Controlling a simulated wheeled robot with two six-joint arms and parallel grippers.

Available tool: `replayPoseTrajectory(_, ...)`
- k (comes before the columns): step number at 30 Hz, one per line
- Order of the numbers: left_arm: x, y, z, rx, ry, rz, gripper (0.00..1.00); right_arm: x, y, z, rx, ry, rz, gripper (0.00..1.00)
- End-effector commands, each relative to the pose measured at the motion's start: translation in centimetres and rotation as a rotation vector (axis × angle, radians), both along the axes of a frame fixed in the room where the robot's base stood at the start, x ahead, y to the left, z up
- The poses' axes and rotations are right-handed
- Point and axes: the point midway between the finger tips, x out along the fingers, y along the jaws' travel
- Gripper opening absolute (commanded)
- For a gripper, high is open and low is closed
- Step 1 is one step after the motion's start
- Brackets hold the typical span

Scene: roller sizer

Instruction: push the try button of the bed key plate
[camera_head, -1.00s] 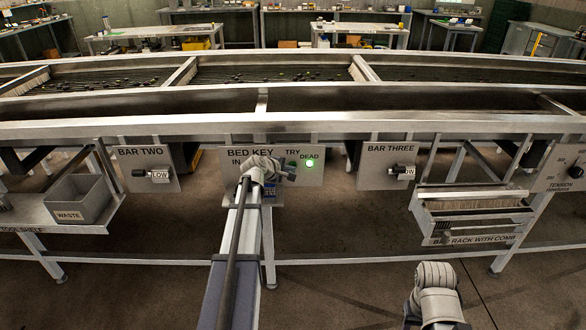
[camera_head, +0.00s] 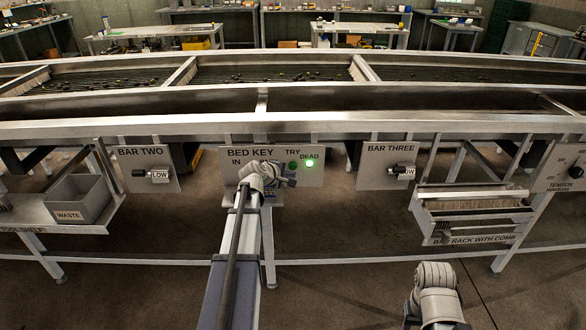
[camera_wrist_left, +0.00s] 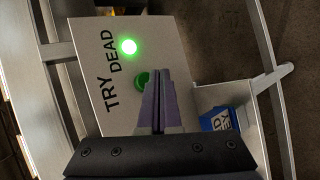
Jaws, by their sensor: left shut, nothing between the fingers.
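The bed key plate (camera_head: 313,179) is a pale panel under the machine's front rail, lettered BED KEY, IN, TRY and DEAD. The green try button (camera_head: 293,166) sits below the word TRY, beside the lit green DEAD lamp (camera_head: 309,163). In the left wrist view the try button (camera_wrist_left: 141,79) is partly covered by the fingers. My left gripper (camera_head: 291,181) is shut and empty, just below the button in the head view. Its fingertips (camera_wrist_left: 153,73) appear right beside the button; I cannot tell whether they touch. My right gripper is out of view; only its arm shows.
A blue lettered tag (camera_wrist_left: 217,119) is beside the plate's edge in the wrist view. BAR TWO (camera_head: 146,171) and BAR THREE (camera_head: 384,174) plates flank the bed key plate. A grey waste bin (camera_head: 78,200) is left, a bar rack (camera_head: 474,215) right.

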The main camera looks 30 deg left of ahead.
Motion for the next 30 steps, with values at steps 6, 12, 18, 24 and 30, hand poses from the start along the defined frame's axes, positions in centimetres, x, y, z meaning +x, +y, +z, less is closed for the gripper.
replayPoseTrajectory(6,-2.0,-1.2,0.0,0.000,0.000,0.000,0.00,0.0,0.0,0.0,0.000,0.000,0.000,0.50)
replayPoseTrajectory(12,-3.5,-2.1,0.0,0.000,0.000,0.000,0.00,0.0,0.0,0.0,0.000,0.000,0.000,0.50)
replayPoseTrajectory(18,-3.6,-2.2,0.0,0.000,0.000,0.000,0.00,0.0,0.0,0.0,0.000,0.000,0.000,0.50)
replayPoseTrajectory(24,-3.5,-2.2,0.0,0.000,0.000,0.000,0.00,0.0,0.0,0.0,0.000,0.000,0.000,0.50)
replayPoseTrajectory(30,-3.5,-2.2,0.0,0.000,0.000,0.000,0.00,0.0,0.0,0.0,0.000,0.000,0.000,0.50)
